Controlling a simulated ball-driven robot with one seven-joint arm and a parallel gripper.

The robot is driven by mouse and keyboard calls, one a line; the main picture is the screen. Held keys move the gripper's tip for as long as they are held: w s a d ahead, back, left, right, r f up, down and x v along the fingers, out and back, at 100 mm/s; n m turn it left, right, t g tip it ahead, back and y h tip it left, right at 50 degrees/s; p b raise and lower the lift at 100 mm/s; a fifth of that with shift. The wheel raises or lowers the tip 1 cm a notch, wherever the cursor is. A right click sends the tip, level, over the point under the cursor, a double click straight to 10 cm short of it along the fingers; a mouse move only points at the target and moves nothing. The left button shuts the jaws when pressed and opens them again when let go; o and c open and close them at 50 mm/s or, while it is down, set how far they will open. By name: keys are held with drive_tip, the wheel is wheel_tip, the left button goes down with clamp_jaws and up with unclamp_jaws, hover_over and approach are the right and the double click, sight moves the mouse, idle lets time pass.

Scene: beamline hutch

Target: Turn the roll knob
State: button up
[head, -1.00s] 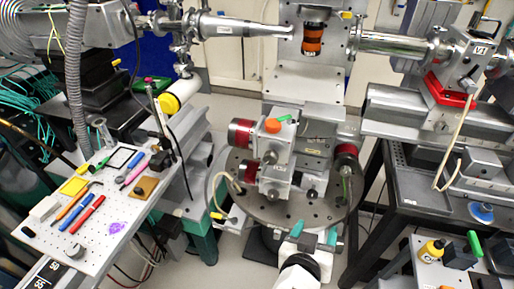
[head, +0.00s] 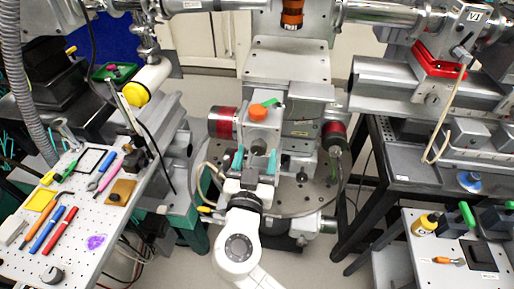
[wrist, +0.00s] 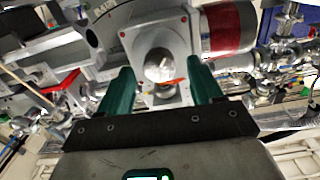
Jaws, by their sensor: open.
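A silver round knob (wrist: 158,66) sits on the front face of a grey stage block (head: 260,130). I take it to be the roll knob; no roll label is readable now. In the wrist view it lies between the tips of my two green fingers. My gripper (head: 255,162) is open in front of the block, with one finger on each side. A gap shows between the knob and each finger; I cannot tell whether the tips reach as far as the knob. In the head view my gripper hides most of the block's front.
An orange cap (head: 258,111) and a green lever sit on top of the block. Red-banded motors (head: 222,122) (head: 334,133) flank the stage. A tool-covered pegboard (head: 75,215) is at left, and a dark bench with rails (head: 420,160) is at right.

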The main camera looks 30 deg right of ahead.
drive_tip(key=shift+x, duration=0.85)
drive_tip(key=c, duration=1)
